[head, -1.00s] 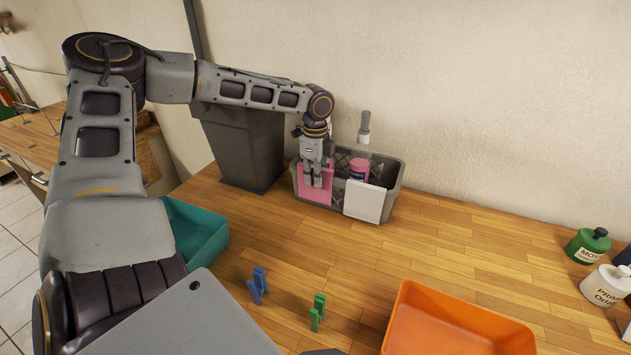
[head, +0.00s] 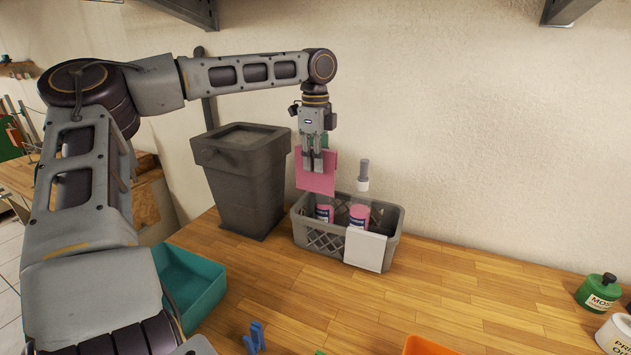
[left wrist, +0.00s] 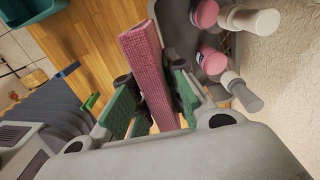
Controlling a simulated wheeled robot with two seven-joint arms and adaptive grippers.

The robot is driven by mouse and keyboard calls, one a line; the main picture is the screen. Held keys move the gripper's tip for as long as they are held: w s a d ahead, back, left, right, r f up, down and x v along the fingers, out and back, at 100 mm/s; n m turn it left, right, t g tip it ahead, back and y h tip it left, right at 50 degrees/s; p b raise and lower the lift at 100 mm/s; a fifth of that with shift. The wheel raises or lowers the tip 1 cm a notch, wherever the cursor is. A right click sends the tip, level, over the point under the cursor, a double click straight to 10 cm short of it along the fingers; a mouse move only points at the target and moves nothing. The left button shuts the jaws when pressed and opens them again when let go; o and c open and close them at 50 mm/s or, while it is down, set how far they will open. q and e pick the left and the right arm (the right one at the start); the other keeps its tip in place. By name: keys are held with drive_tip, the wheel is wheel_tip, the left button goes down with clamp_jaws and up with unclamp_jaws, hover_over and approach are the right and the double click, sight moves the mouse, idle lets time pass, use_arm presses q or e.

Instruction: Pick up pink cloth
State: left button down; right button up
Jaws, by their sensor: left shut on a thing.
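The pink cloth (head: 316,181) hangs from my left gripper (head: 318,162), above the left part of the grey crate (head: 302,232). In the left wrist view the cloth (left wrist: 150,75) stands between the green finger pads of my left gripper (left wrist: 150,105), which is shut on it. In the head view the cloth's lower edge is just above the crate's rim. My right gripper is not in view.
The crate holds pink-and-white bottles (head: 358,214), and a white cloth or card (head: 365,250) hangs over its front. A dark grey bin (head: 245,185) stands left of it. A teal tray (head: 205,290) is at front left. Green (head: 600,292) and white containers stand at right.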

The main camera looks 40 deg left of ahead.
use_arm(q)
wheel_tip(320, 180, up, 4)
drive_tip(key=shift+r, duration=1.1)
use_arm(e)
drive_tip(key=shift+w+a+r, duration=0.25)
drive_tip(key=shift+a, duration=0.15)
